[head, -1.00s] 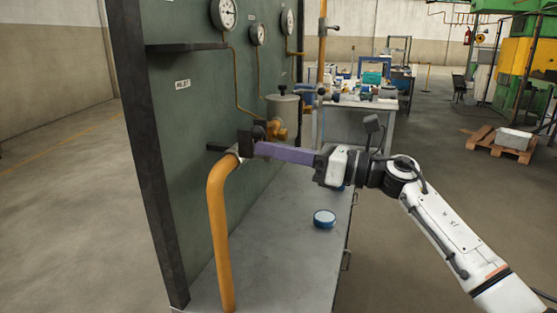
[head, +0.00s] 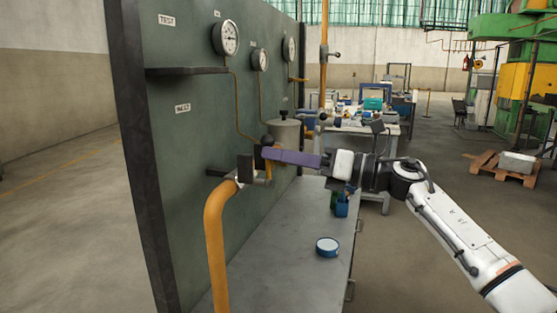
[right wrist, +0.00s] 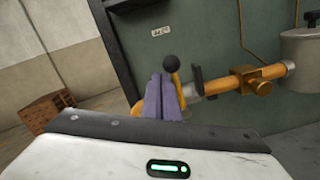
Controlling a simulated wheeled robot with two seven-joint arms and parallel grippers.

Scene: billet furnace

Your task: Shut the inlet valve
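The inlet valve sits at the top of the bent orange pipe (head: 215,245), near the label reading INLET (head: 182,108). Its yellow lever (head: 259,160) stands roughly upright with a black ball knob (head: 267,141) at its end. The knob also shows in the right wrist view (right wrist: 171,62). My right gripper (head: 268,154) has its purple fingers close together, at the lever just below the knob. In the right wrist view, the fingers (right wrist: 162,85) lie beside the lever, which shows along their right side. Whether they touch it is unclear. My left gripper is out of view.
The green panel (head: 195,150) carries gauges (head: 225,38) and a dark shelf bar (head: 187,71). A grey pot (head: 283,133) stands behind the valve.

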